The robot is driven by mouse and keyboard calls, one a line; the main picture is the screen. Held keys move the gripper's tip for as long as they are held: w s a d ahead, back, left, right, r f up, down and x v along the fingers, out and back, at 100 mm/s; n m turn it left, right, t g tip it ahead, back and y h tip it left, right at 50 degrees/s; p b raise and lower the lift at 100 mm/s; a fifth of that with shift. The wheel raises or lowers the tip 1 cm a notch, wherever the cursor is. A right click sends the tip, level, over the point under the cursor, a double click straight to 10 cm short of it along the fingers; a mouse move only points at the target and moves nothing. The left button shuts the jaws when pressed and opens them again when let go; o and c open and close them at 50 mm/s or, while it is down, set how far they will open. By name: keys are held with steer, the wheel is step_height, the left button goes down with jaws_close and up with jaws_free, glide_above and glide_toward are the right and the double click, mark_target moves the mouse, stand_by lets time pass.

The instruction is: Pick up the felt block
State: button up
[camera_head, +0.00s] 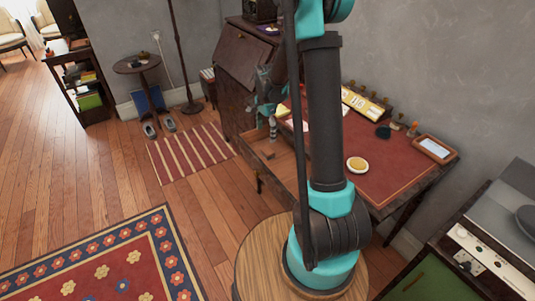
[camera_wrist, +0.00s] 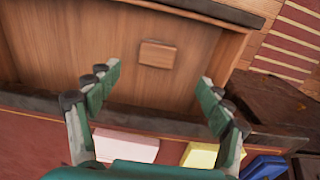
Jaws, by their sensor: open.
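In the wrist view a small brown block (camera_wrist: 158,53) lies on the floor of an open wooden drawer (camera_wrist: 60,35). It is the only block inside the drawer there and I take it for the felt block; its material is hard to tell. My gripper (camera_wrist: 160,75) is open and empty, with its fingers spread on either side of the block's place in the picture, apart from it. In the head view my gripper (camera_head: 271,125) is over the pulled-out drawer (camera_head: 288,172) of the red-topped desk (camera_head: 385,165), partly hidden by my arm.
A striped rug (camera_head: 190,152) lies on the floor.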

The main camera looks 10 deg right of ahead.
mark_target(266, 151)
steer(key=f, duration=0.9)
steer(key=shift+s, duration=0.2)
steer(key=c, duration=1.4)
steer(key=shift+r, duration=0.1)
step_height(266, 151, up, 20)
steer(key=shift+f, duration=0.1)
